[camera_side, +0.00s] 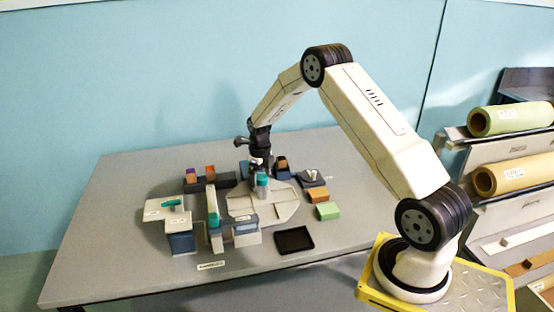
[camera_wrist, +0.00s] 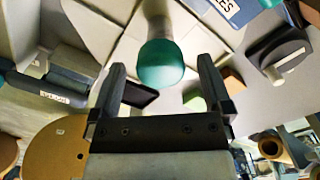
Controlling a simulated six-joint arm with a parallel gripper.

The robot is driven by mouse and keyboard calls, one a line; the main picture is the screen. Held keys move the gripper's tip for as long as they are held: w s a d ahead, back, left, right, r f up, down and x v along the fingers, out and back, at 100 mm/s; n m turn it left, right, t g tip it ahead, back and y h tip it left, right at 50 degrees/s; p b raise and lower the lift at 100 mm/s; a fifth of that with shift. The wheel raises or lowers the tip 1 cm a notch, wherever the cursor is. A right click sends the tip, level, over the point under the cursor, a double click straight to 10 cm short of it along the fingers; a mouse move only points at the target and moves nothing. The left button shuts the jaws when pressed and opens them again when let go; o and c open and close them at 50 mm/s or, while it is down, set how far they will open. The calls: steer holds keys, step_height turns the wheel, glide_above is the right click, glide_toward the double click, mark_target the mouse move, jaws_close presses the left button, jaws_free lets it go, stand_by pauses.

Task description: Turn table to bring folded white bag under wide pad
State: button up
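The table to turn is a pale, many-sided turntable (camera_side: 278,208) marked into sections, in the middle of the side view; its surface also shows in the wrist view (camera_wrist: 205,40). A teal-topped knob (camera_wrist: 160,65) on a pale post stands up from it, also seen in the side view (camera_side: 262,180). My gripper (camera_wrist: 161,68) is open, with one finger on each side of the knob and a visible gap on both sides. I cannot clearly pick out the folded white bag from the pale sections. I cannot tell which part is the wide pad.
A box-like unit (camera_side: 180,243) with a teal handle stands left. The table's right front is clear.

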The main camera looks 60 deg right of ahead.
steer(key=shift+r, duration=0.1)
steer(key=shift+r, duration=3.8)
steer(key=shift+a, duration=0.1)
steer(key=shift+s+a+r+n, duration=0.15)
steer(key=shift+a+n, duration=0.35)
steer(key=shift+n, duration=0.2)
steer(key=s+a+r+n+t, duration=0.1)
steer(key=s+a+n, duration=0.8)
steer(key=n, duration=0.8)
steer(key=s+a+r+n+t, duration=0.1)
steer(key=s+a+n, duration=0.9)
steer(key=n, duration=0.8)
steer(key=a, duration=0.3)
steer(key=shift+s+r+t, duration=0.2)
steer(key=shift+r+t, duration=0.1)
steer(key=shift+r, duration=0.1)
